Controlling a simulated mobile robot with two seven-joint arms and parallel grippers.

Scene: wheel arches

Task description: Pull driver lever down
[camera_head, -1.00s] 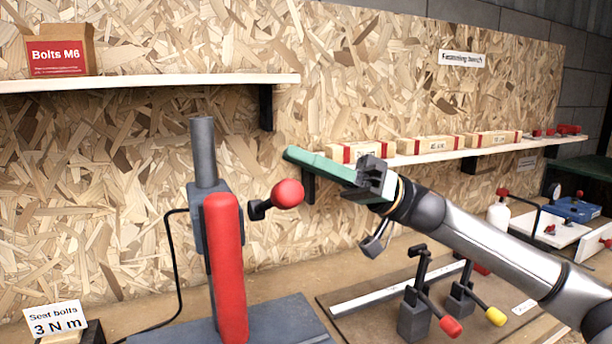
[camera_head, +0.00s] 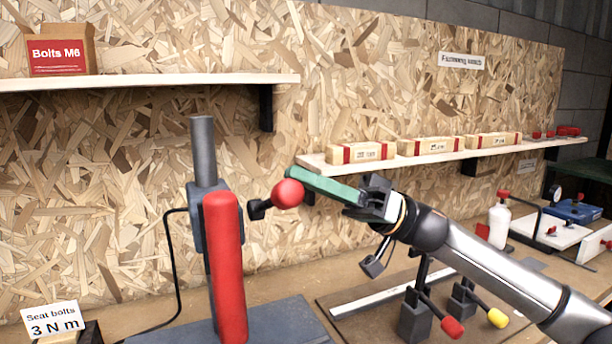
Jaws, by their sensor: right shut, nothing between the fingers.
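The driver lever is a short dark arm with a red ball knob (camera_head: 288,193), on the right side of a stand with a grey post and a red upright body (camera_head: 226,268). The knob sits at about the height of the stand's grey bracket. My right gripper (camera_head: 296,175) reaches in from the right with its green fingers shut. Its fingertips are right at the top of the red knob; I cannot tell whether they touch it. Nothing is held. My left gripper is not in view.
A shelf (camera_head: 440,156) with several labelled boxes runs behind my right arm. Toggle clamps with red (camera_head: 452,327) and yellow (camera_head: 497,318) grips stand on a board below it. A Bolts M6 box (camera_head: 58,50) sits on the upper left shelf. A Seat bolts card (camera_head: 54,319) stands front left.

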